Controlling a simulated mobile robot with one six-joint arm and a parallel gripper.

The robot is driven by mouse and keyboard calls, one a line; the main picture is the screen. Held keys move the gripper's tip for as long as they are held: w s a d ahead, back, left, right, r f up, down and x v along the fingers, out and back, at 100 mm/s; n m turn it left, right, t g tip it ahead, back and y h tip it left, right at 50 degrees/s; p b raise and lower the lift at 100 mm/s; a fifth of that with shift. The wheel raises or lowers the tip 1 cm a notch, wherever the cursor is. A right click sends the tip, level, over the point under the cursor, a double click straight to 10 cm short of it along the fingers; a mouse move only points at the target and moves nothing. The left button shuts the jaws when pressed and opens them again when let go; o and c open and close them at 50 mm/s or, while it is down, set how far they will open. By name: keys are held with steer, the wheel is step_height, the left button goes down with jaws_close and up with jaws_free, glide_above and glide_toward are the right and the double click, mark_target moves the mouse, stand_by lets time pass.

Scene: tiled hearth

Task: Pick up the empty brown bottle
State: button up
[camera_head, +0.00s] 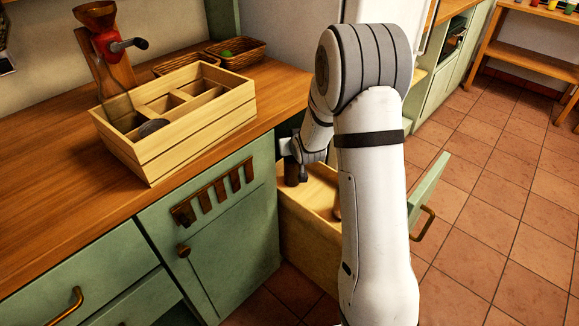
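My gripper (298,172) is at the end of my arm, low inside the open drawer (312,240) beside the green cabinet. Its dark fingers are small and partly hidden by my wrist, so I cannot tell whether they are open or shut, or whether a dark shape there is a bottle. A small brown thing (337,207) shows at the edge of my arm inside the drawer; most of it is hidden.
A dark rounded thing (152,127) lies in the crate. A red hand grinder (108,42) and two wicker baskets (237,53) stand behind it. The drawer's green front (428,190) juts out right of my arm. Tiled floor (500,190) is clear on the right.

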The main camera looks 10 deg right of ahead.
steer(key=shift+c, duration=0.5)
jaws_close()
steer(key=shift+s+r, duration=0.1)
